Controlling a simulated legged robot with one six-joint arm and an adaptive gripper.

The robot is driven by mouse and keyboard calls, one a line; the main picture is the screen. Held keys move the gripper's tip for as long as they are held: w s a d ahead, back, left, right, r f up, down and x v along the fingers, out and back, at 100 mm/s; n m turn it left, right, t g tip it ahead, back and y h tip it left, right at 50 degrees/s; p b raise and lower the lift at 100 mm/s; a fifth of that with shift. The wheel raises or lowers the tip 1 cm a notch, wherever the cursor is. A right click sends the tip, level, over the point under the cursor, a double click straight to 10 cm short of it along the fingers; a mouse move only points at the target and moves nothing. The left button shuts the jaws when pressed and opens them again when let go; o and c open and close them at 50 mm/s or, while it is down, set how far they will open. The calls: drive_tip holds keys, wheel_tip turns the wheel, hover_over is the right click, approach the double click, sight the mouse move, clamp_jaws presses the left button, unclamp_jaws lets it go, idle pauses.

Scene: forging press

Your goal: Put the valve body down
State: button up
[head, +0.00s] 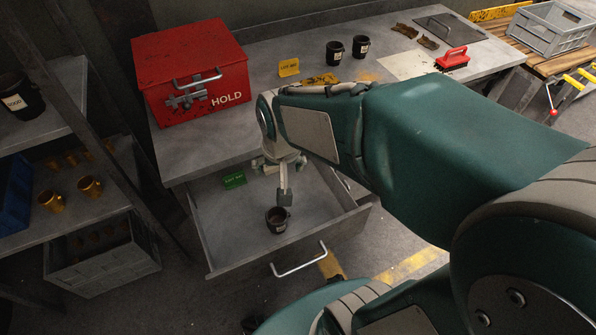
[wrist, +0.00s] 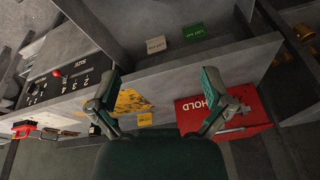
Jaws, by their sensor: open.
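A dark cup-shaped valve body (head: 277,222) with a small pale label stands upright in the open drawer (head: 222,240), near its front. My gripper (head: 281,180) is over the drawer, just behind and above the valve body in the head view. One finger points down close to it; I cannot tell whether they touch. In the wrist view my gripper (wrist: 161,78) is open, its fingers wide apart with nothing between them. The valve body does not show in the wrist view. A green tag (head: 234,180) lies in the drawer; it also shows in the wrist view (wrist: 194,32) beside a whitish tag (wrist: 156,45).
A red HOLD box (head: 190,70) stands on the bench left of my arm. Two dark cups (head: 335,53) (head: 360,46), a yellow tag (head: 289,67) and a red-handled tool (head: 453,58) are on the bench. A shelf (head: 20,215) with brass parts is at left.

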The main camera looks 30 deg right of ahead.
drive_tip(key=s+r+n+t, duration=0.2)
drive_tip(key=s+r+n, duration=0.1)
drive_tip(key=s+r, duration=0.6)
drive_tip(key=shift+s+n+t, duration=0.2)
drive_tip(key=shift+n+t, duration=0.1)
drive_tip(key=shift+a, duration=0.1)
